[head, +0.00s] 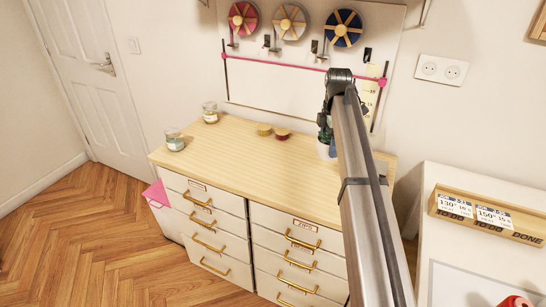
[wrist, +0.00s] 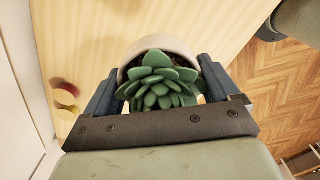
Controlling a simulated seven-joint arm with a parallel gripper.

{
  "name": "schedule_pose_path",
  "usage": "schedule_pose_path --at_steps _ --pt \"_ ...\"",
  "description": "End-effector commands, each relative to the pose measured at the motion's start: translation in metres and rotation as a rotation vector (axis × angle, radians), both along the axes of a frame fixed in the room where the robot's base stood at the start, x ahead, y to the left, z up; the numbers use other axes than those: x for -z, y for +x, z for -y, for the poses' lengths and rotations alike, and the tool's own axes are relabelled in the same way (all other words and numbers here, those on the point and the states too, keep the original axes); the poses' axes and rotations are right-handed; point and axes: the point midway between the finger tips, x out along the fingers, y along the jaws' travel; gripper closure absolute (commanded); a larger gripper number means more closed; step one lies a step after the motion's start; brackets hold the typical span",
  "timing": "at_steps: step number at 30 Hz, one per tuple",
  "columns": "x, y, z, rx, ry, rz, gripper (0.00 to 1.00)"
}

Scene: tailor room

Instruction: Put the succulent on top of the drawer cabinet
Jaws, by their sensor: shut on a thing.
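The succulent (wrist: 162,84) has thick green leaves and sits in a pale round pot (wrist: 150,45). My gripper (wrist: 158,80) is shut on the pot, with one finger on each side. In the head view the pot (head: 324,151) shows at the back right of the drawer cabinet's wooden top (head: 245,155), largely hidden behind my arm. The pot is over or on that top; I cannot tell whether its base touches.
Two glass jars (head: 174,140) (head: 210,113) stand at the cabinet's left end. Two small round items, yellow (head: 264,130) and red (head: 282,134), lie near its back middle. The front middle of the top is clear. A pegboard with spools hangs behind.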

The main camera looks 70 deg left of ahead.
Motion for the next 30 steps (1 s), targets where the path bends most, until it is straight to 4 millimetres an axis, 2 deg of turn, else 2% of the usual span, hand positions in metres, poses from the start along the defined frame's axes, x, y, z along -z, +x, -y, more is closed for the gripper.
schedule_pose_path --at_steps 1,3,9,14,22,30 --pt "0.000 -0.014 -0.010 -0.021 0.000 0.000 0.55" --pt "0.000 -0.027 -0.018 -0.043 0.000 0.001 0.55" --pt "0.002 -0.050 -0.030 -0.079 0.001 0.000 0.55" --pt "0.014 -0.054 -0.031 -0.085 0.000 0.000 0.55" --pt "0.056 -0.053 -0.030 -0.083 -0.001 0.000 0.55" --pt "0.076 -0.053 -0.031 -0.083 0.001 0.001 0.55"
